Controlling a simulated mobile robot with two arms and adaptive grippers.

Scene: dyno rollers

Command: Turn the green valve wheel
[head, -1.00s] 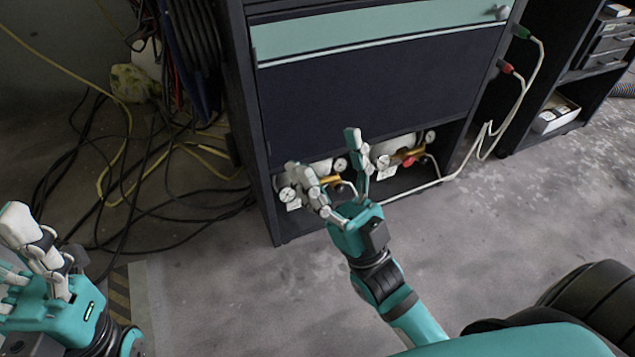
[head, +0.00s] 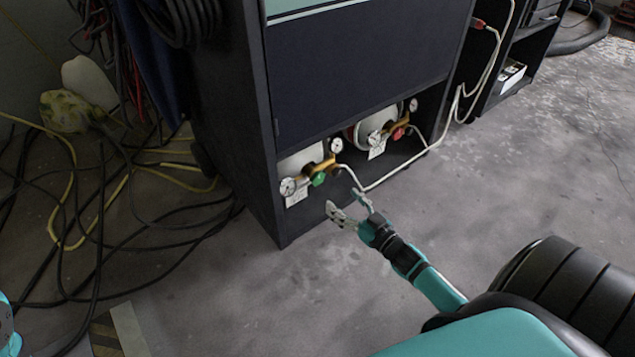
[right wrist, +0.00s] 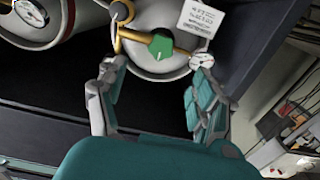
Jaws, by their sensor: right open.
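The green valve wheel (head: 318,180) sits on a brass fitting of the left gas cylinder (head: 301,160) in the cabinet's low bay. It also shows in the right wrist view as a green knob (right wrist: 160,48) in front of the white cylinder. My right gripper (head: 346,203) is open and empty, in front of the bay and a little below and right of the wheel. In the right wrist view its fingers (right wrist: 158,80) point toward the wheel, one on each side below it, apart from it. Of my left arm only a sliver shows at the left edge; its gripper is out of frame.
A second cylinder with a red wheel (head: 398,133) stands right of the first. Pressure gauges (head: 288,187) and paper tags hang by both. A pale hose (head: 400,176) runs right from the bay. Black and yellow cables (head: 110,230) litter the floor left.

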